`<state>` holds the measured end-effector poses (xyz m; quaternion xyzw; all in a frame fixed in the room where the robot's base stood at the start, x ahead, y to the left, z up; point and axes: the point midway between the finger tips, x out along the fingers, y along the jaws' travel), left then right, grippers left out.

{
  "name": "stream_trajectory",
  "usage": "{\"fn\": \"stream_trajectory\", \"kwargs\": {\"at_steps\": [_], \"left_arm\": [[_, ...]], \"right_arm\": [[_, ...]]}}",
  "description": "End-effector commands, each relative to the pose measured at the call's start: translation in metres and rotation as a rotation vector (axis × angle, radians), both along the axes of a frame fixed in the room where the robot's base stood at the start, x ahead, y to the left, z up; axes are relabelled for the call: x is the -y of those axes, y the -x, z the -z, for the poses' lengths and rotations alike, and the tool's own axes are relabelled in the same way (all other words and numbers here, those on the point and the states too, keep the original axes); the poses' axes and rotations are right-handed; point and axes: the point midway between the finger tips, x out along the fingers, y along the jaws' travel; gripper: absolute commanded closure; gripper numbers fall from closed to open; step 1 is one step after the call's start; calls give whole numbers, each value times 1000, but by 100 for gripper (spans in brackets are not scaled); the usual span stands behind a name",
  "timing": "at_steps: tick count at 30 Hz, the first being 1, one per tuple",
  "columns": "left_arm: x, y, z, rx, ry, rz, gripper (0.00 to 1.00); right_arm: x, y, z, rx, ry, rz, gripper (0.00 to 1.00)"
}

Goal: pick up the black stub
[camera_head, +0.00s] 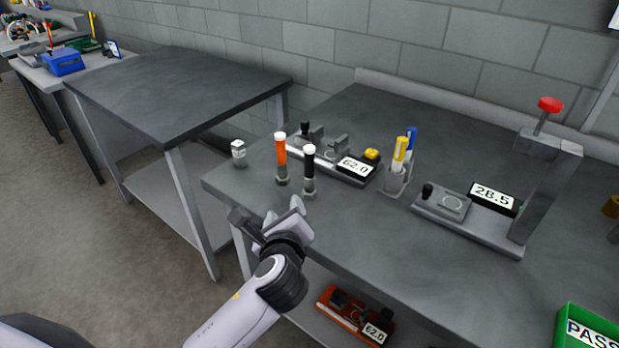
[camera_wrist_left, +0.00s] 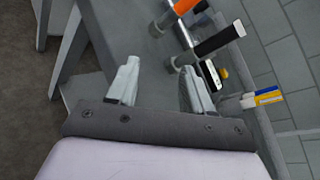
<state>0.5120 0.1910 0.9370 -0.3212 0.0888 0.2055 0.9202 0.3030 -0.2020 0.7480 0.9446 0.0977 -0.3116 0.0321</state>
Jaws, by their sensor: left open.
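The black stub (camera_head: 309,165) has a white top and a grey lower end and stands upright near the table's front left edge. It also shows in the left wrist view (camera_wrist_left: 218,43), just beyond the fingers and toward the right. My left gripper (camera_head: 284,210) is open and empty, in front of the stub and apart from it. Its two pale fingers also show in the left wrist view (camera_wrist_left: 160,70). The right gripper is not in view.
An orange stub (camera_head: 281,151) stands close on the left of the black one. A small white-topped piece (camera_head: 238,152) stands farther left. A press (camera_head: 546,190) stands at right.

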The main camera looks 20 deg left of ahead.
Motion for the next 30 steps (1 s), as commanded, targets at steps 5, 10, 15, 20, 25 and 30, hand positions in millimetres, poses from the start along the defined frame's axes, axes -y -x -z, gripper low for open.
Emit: {"fn": "stream_trajectory", "kwargs": {"at_steps": [5,10,15,20,25,30], "left_arm": [[22,-36,-46,61,-438,111,49],[32,-49,-66,84,-644,143,49],[30,-63,-69,86,-683,146,49],[26,-76,-70,85,-677,146,49],[19,-98,-72,85,-676,145,49],[15,-114,-70,85,-676,147,49]], "right_arm": [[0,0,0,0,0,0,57],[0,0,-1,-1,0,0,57],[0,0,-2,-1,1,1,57],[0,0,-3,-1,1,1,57],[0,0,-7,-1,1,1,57],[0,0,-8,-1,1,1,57]]}}
